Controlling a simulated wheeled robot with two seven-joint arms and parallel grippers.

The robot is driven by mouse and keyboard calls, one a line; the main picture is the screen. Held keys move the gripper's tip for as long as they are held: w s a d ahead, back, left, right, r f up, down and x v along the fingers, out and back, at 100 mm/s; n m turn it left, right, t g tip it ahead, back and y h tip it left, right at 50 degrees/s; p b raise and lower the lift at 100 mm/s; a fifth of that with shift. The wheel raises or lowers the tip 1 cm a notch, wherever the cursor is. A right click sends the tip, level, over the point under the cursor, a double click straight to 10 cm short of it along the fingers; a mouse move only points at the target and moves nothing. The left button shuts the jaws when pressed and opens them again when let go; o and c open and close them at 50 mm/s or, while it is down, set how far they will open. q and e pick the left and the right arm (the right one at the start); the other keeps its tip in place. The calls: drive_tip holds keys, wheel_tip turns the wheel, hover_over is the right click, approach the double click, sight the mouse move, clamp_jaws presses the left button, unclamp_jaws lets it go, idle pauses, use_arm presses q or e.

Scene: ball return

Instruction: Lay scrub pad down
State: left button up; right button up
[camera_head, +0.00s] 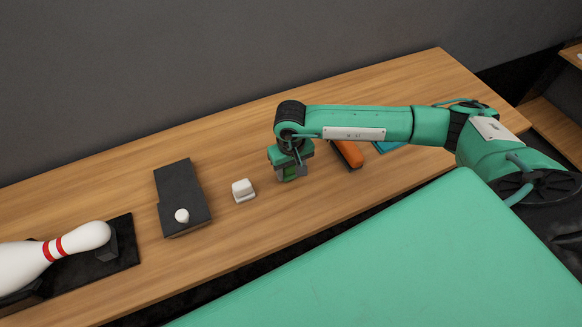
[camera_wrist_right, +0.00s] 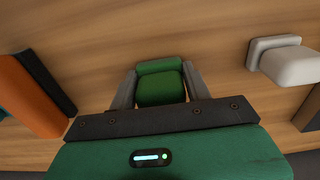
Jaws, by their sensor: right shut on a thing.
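The green scrub pad (camera_wrist_right: 160,83) is between the two grey fingers of my right gripper (camera_wrist_right: 159,88) in the right wrist view. The gripper is shut on it. In the head view my right gripper (camera_head: 291,168) points down over the wooden table (camera_head: 125,154), right of the white block. The pad is mostly hidden there by the gripper. I cannot tell whether the pad touches the table. My left gripper is out of view.
A white block (camera_head: 243,190) stands to the left, then a black box (camera_head: 180,190) with a white knob (camera_head: 182,216). A bowling pin (camera_head: 72,243) lies at the far left. An orange and black thing (camera_head: 347,155) and a teal thing (camera_head: 387,148) lie right of the gripper.

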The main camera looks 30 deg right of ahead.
drive_tip(key=shift+f+b, duration=0.3)
drive_tip(key=shift+b, duration=0.15)
drive_tip(key=o, duration=0.9)
drive_tip(key=shift+o, duration=0.2)
drive_tip(key=shift+r, duration=0.1)
drive_tip(key=shift+r+p, duration=0.3)
drive_tip(key=shift+p, duration=0.55)
wheel_tip(320, 180, up, 3)
drive_tip(key=b, duration=0.3)
drive_tip(key=shift+s+r, duration=0.1)
drive_tip(key=shift+s, duration=0.05)
wheel_tip(320, 180, up, 10)
drive_tip(key=b, duration=0.2)
drive_tip(key=shift+s, duration=0.15)
